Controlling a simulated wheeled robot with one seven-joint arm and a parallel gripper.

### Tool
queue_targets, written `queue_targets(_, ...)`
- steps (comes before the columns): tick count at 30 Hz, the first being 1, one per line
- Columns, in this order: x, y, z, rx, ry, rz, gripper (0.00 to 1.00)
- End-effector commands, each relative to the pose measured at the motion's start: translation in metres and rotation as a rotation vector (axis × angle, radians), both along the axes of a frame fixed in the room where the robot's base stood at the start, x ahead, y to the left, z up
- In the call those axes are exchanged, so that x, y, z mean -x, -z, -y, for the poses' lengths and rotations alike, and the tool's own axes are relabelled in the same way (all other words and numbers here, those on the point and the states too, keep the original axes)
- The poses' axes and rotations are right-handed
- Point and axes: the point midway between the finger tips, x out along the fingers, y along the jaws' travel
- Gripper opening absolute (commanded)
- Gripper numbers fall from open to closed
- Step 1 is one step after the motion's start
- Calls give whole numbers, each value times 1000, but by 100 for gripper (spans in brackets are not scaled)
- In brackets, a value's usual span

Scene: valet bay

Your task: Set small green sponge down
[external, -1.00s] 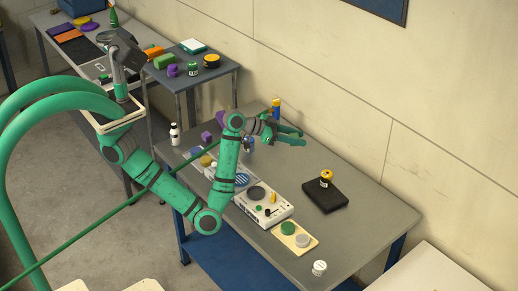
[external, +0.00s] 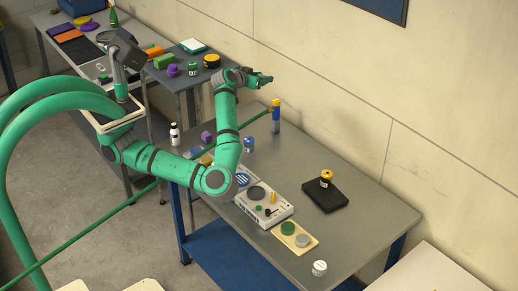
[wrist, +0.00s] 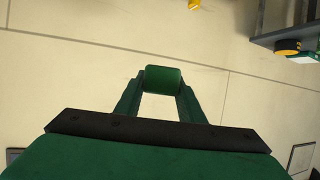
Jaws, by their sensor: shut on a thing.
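The small green sponge (wrist: 162,80) shows in the wrist view as a dark green block with rounded corners, between my fingertips. My gripper (wrist: 161,88) is shut on it, and the pale wall lies behind. In the external view my gripper (external: 266,79) is raised well above the back of the grey workbench (external: 354,223), to the right of the smaller grey table (external: 200,81). The sponge is too small to make out clearly in that view.
The small table bears a green block (external: 164,61), a purple item (external: 172,70) and a yellow-and-black round item (external: 212,61). The workbench holds a yellow-and-blue bottle (external: 276,115), a black pad (external: 324,197) and a white device (external: 263,205).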

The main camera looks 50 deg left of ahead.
Motion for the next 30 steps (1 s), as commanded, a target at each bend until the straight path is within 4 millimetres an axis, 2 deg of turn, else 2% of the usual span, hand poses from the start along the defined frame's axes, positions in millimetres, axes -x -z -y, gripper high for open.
queue_targets(15,-2,-11,-38,3,-120,1,14)
queue_targets(18,-6,-10,-55,2,-157,0,14)
queue_targets(30,-28,10,-78,-4,-159,-1,14)
